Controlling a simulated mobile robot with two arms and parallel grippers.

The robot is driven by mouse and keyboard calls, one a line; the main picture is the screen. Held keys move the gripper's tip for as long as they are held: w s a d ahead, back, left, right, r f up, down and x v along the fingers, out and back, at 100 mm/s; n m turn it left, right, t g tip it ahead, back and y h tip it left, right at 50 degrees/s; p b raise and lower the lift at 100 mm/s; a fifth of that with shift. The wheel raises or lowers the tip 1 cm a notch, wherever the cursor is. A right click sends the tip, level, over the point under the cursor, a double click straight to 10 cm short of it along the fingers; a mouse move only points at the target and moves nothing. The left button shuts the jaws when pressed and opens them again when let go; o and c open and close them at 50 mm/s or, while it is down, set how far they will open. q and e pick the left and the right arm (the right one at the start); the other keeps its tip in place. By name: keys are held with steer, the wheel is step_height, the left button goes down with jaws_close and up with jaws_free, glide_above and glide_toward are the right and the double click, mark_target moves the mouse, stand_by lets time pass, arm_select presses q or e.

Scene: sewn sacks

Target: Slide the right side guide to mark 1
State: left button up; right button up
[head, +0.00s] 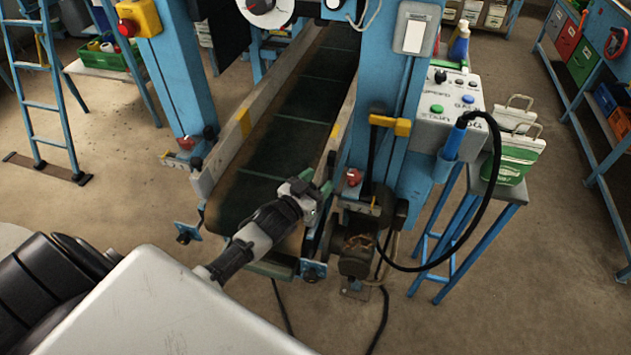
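The right side guide (343,122) is a long grey rail with a yellow patch along the right edge of the dark green conveyor belt (270,155). My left gripper (322,192) is over the near end of the belt, by the guide's near end. I cannot tell whether it touches the guide, or whether its fingers are open or shut. A red knob (353,177) sits just right of the guide, above a small pale plate (358,207). No mark numbers are readable. My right gripper is not in view.
The left side guide (225,150) runs along the belt's other edge. Blue machine posts (398,80) flank the belt. A control box (455,100), a black hose (492,190) and a blue stool (490,190) with green-white sacks (515,155) stand at right.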

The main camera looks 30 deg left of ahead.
arm_select(q)
steer(key=s+a+b, duration=0.1)
steer(key=s, duration=0.9)
steer(key=shift+s+a+b, duration=0.3)
steer(key=shift+s+a, duration=0.05)
steer(key=shift+a, duration=0.05)
steer(key=s+f+g+y, duration=0.1)
steer(key=s+f+g, duration=0.4)
steer(key=f, duration=1)
steer(key=s+f+g+y, duration=0.2)
steer(key=s+f+g, duration=0.2)
steer(key=s+f, duration=0.7)
steer(key=s+d+f+g, duration=0.3)
steer(key=s+f+g, duration=0.1)
steer(key=s+f, duration=0.4)
steer(key=s+d+f+g, duration=0.3)
steer(key=s+f, duration=0.5)
steer(key=s, duration=0.4)
steer(key=shift+s+d+f+m+g, duration=0.2)
steer(key=shift+s+d+m+g, duration=0.1)
steer(key=shift+d+g, duration=0.1)
